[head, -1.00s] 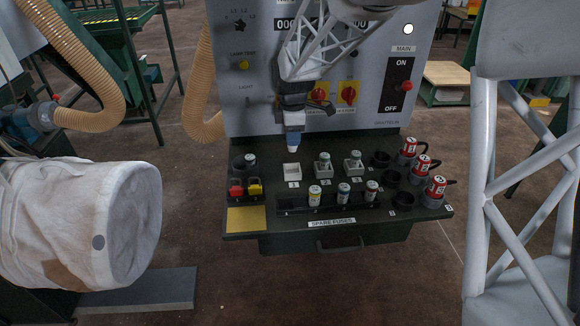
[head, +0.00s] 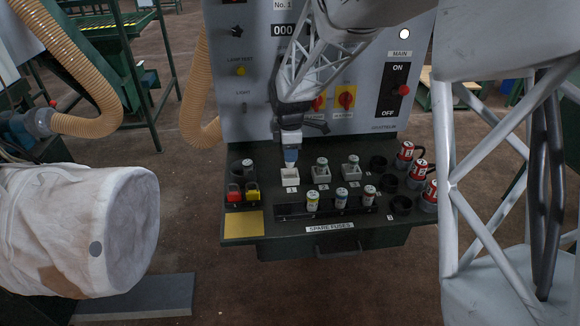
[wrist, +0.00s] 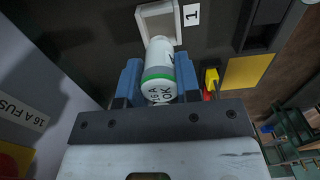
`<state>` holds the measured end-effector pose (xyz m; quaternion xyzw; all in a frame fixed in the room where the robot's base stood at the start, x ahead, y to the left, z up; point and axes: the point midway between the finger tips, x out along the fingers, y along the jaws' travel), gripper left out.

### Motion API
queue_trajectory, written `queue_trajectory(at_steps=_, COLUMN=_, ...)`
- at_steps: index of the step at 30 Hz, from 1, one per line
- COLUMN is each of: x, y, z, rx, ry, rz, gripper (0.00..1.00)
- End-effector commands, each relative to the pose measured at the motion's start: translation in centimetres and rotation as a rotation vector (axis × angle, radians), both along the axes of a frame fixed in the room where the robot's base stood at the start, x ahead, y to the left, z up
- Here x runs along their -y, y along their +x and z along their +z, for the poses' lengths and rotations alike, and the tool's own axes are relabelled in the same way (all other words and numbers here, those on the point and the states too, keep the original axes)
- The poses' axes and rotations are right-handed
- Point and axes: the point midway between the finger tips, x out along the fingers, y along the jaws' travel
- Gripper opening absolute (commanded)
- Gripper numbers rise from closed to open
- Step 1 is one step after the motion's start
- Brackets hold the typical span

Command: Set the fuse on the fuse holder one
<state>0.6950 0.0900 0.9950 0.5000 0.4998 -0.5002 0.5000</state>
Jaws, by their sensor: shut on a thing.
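The fuse's far end points at the square white holder labelled 1 (wrist: 178,22). In the head view my gripper (head: 291,157) is above holder one (head: 289,177), with the fuse's lower end at or just over its opening. I cannot tell whether the fuse touches the holder. Holders two (head: 321,173) and three (head: 350,171) to the right each have a fuse standing in them.
A spare fuse rack (head: 285,211) with several fuses stands in front of the holders. Red and yellow plugs (head: 243,192) are to the left. The grey panel (head: 240,115) rises close behind.

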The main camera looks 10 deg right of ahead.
Motion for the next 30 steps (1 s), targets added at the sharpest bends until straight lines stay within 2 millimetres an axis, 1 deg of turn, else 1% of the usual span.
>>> queue_trajectory(at_steps=1, x=0.0, y=0.0, z=-0.6, rx=-0.001, ry=0.0, rz=0.0, gripper=0.03)
queue_trajectory(at_steps=5, x=0.0, y=0.0, z=-1.4, rx=0.0, ry=0.0, rz=0.0, gripper=0.03)
queue_trajectory(at_steps=17, x=0.0, y=0.0, z=-1.7, rx=0.0, ry=0.0, rz=0.0, gripper=0.03)
queue_trajectory(at_steps=25, x=0.0, y=0.0, z=-4.3, rx=-0.001, ry=0.0, rz=0.0, gripper=0.03)
queue_trajectory(at_steps=30, x=0.0, y=-0.1, z=-5.2, rx=0.0, ry=0.0, rz=0.0, gripper=0.03)
